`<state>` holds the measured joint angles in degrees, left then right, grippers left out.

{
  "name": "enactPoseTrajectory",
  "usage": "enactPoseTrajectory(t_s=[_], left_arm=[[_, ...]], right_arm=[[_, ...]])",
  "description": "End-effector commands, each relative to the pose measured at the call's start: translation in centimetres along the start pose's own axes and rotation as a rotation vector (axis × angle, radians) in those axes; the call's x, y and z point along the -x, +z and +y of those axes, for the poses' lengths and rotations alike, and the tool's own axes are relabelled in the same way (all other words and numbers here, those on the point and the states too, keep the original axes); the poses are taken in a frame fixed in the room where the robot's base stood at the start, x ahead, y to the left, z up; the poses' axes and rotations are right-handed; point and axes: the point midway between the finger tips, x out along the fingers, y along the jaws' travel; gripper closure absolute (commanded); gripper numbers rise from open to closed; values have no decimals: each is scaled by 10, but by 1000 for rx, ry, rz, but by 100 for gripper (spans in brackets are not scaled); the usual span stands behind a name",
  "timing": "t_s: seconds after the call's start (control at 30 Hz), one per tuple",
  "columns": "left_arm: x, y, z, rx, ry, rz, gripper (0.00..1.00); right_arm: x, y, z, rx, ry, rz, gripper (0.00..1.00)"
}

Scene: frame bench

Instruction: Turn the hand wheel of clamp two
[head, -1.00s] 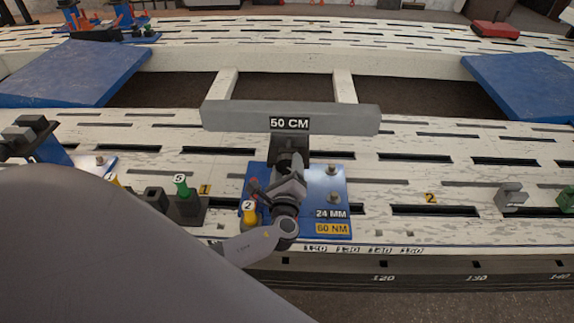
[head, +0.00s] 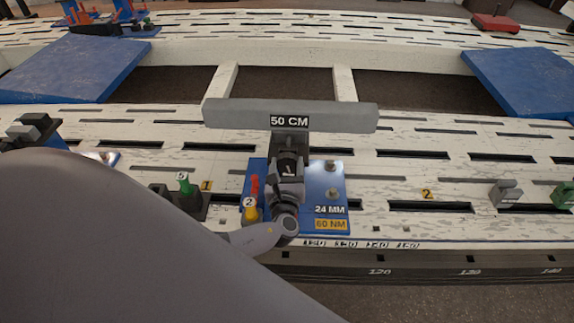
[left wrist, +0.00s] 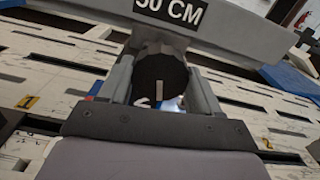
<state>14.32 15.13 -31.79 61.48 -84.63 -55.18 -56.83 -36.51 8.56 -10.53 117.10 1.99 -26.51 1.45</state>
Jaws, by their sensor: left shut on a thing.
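Clamp two has a blue base plate (head: 330,180) marked 24 MM and 60 NM, with a yellow knob tagged 2 (head: 250,211) at its left. A dark round hand wheel with a pale mark (head: 288,168) sits at its back, just in front of the grey 50 CM beam. My left gripper (head: 288,175) reaches over the plate, and its fingers are shut on the wheel. In the left wrist view the dark wheel (left wrist: 160,80) sits between both fingers, its pale mark near upright. A red handle (head: 255,188) shows beside the gripper. My right gripper is out of view.
The grey beam (head: 345,115) stands close behind the wheel. The slotted white bench is mostly clear right of the plate.

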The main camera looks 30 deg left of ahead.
Motion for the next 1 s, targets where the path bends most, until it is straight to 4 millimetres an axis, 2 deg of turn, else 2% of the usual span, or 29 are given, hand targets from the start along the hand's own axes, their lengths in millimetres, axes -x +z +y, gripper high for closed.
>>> enactPoseTrajectory(t_s=[0.43, 0.47, 0.53, 0.83, 1.0], left_arm=[[1, -2, 0, -18, -1, 2, 67], [1, -2, 0, -18, -1, 2, 34], [1, -2, 0, -18, -1, 2, 12], [1, -1, 0, -14, -1, 1, 12], [18, 0, 0, -14, -1, 3, 12]], right_arm=[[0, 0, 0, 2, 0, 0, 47], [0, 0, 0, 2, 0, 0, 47], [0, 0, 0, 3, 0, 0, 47], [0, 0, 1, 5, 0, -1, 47], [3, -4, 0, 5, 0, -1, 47]])
